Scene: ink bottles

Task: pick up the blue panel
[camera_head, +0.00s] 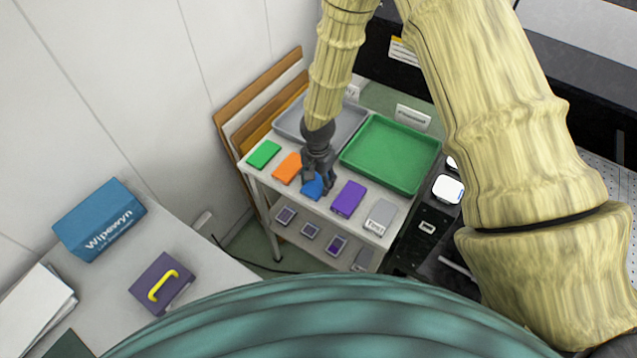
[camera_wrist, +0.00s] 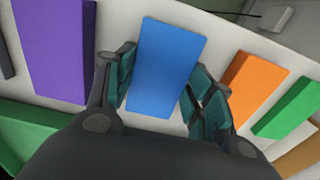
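The blue panel (camera_head: 313,187) lies in the row of panels on the white top of the cart (camera_head: 258,178), between the orange and purple panels. My gripper (camera_head: 319,182) is over it and hides part of it in the head view. In the wrist view, the blue panel (camera_wrist: 165,68) lies between the two fingers of my gripper (camera_wrist: 163,90), one along each long side. The fingers are spread about the panel's width and look very close to its edges. I cannot tell whether they touch it. No lift off the cart shows.
An orange panel (camera_head: 287,168) and a purple panel (camera_head: 348,199) flank the blue one closely. A green panel (camera_head: 264,154) and a grey panel (camera_head: 380,216) lie farther out. A green tray (camera_head: 432,166) and a grey tray (camera_head: 352,128) stand behind the row.

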